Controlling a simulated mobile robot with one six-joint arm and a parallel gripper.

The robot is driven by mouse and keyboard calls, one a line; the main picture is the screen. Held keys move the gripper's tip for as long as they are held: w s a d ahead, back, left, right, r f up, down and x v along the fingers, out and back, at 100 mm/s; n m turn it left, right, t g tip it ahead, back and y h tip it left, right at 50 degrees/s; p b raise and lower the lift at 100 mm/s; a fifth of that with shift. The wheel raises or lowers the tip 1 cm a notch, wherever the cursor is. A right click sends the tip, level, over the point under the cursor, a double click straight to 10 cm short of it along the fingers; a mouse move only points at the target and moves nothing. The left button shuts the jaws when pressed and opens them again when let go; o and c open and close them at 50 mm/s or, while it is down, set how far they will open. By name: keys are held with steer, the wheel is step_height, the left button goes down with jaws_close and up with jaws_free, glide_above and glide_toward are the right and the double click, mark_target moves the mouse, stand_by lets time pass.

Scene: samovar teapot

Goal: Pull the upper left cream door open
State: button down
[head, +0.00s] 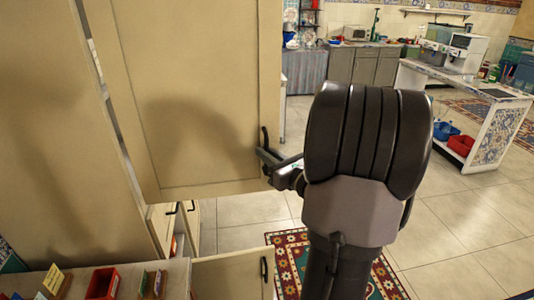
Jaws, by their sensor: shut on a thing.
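The upper cream door (190,110) is a large flat panel with a raised border. It fills the upper left of the head view, and its lower edge hangs above the lower cabinet fronts. It appears to stand out from the cabinet, but I cannot tell the exact angle. Its dark handle (265,135) is near the lower right edge. My gripper (268,158) is shut on this handle, reaching it from the right. The fingers hide the handle's lower part.
Another cream panel (50,150) stands at far left. Below are a counter with a red box (103,284) and small cards, and a lower cream door (232,275) with a dark handle. A patterned rug (290,262) lies under my arm. Tiled floor (450,220) is open at right.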

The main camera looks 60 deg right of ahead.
steer(key=c, duration=1.5)
jaws_free()
steer(key=p+v, duration=0.1)
steer(key=v, duration=1.6)
steer(key=shift+s+r+p, duration=0.1)
steer(key=shift+s+p, duration=0.05)
steer(key=shift+p, duration=0.2)
